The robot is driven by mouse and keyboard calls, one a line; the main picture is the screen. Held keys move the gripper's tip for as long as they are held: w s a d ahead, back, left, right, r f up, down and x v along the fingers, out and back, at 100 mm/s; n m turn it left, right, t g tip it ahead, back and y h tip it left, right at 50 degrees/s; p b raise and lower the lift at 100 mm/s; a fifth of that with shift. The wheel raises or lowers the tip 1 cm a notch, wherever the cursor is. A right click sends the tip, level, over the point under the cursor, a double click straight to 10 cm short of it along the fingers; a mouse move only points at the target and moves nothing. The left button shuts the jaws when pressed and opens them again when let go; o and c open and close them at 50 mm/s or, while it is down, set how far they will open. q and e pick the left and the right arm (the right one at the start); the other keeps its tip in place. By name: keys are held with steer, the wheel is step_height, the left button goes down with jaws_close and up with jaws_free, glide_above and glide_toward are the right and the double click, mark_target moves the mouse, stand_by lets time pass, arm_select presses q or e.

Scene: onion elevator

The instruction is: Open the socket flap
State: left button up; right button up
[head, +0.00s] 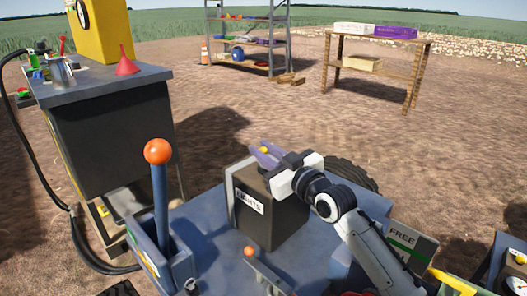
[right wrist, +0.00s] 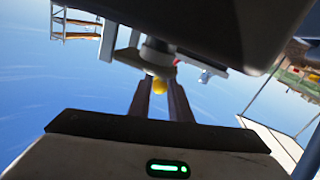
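A dark box labelled "LIGHTS" (head: 275,215) stands on the blue vehicle deck in the head view. My right gripper (head: 265,152) is at the box's far top edge, its fingers pointing left and away. A small yellow knob (head: 264,149) shows between the fingers; the right wrist view shows this knob (right wrist: 160,86) between the two dark fingers (right wrist: 160,92), beside a grey cylindrical part (right wrist: 156,52). The fingers stand apart, with slight gaps beside the knob. The flap itself cannot be made out clearly; the box's far side is hidden. My left gripper is out of view.
An orange-topped lever (head: 158,152) rises left of the box, and a smaller orange-knobbed lever (head: 250,252) stands in front of it. A dark cabinet (head: 105,140) with a red funnel (head: 126,64) stands at left. A tyre (head: 352,175) lies beyond my right gripper. Open ground extends behind.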

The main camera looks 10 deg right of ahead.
jaws_close()
